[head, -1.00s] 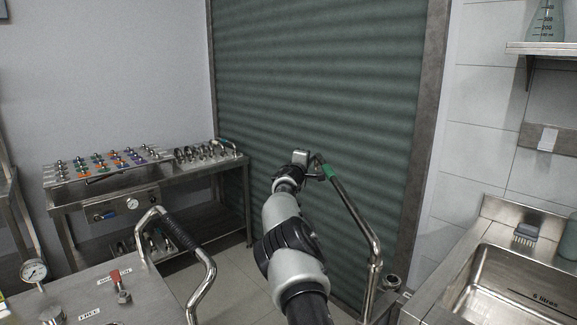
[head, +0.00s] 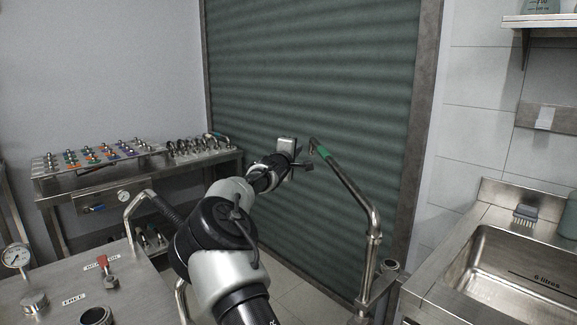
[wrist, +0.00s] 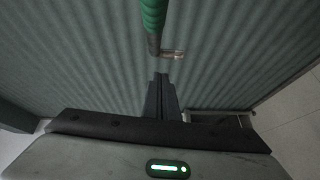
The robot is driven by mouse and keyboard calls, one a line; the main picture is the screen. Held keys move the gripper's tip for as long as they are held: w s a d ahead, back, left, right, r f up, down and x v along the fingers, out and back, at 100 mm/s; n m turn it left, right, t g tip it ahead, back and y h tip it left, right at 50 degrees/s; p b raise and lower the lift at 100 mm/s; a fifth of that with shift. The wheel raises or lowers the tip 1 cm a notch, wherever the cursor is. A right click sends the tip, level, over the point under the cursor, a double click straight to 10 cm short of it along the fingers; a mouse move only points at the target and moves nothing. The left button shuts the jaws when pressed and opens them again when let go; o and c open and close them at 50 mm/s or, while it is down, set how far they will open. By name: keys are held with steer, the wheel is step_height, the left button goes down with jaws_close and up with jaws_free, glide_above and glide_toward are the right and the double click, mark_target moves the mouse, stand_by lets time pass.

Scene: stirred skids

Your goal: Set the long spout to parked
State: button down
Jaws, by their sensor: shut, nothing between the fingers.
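A long bent steel pipe with a green sleeve near its tip (head: 345,185), seemingly the long spout, rises from a post at the right and leans up and left before the shutter. Its tip and green sleeve also show at the top of the wrist view (wrist: 152,20). My gripper (head: 309,166) is just left of and below the tip, with a small gap in the picture. In the wrist view the fingers (wrist: 161,82) are together and empty, pointing toward the spout's end. No parked mark is legible.
A green roller shutter (head: 310,70) stands behind. A steel sink (head: 520,270) is at the right. A bench with a gauge, red lever (head: 107,270) and black-gripped bent pipe (head: 165,207) is at the left. A rack table (head: 140,185) stands further back.

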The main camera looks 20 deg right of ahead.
steer(key=v, duration=0.9)
steer(key=w+r+m+p, duration=0.25)
steer(key=w+p, duration=0.35)
steer(key=p, duration=0.5)
steer(key=w+d+f+p, duration=0.1)
steer(key=w+d+p, duration=0.2)
steer(key=w+d, duration=0.3)
steer(key=shift+d+f, duration=0.25)
steer(key=shift+d, duration=2.25)
steer(key=shift+w+n, duration=0.1)
steer(key=shift+n, duration=0.15)
steer(key=s+d+m+g+h+p, duration=0.1)
steer(key=s+d+g, duration=0.1)
steer(key=d, duration=0.5)
steer(key=shift+d+m, duration=0.2)
steer(key=shift+m, duration=0.1)
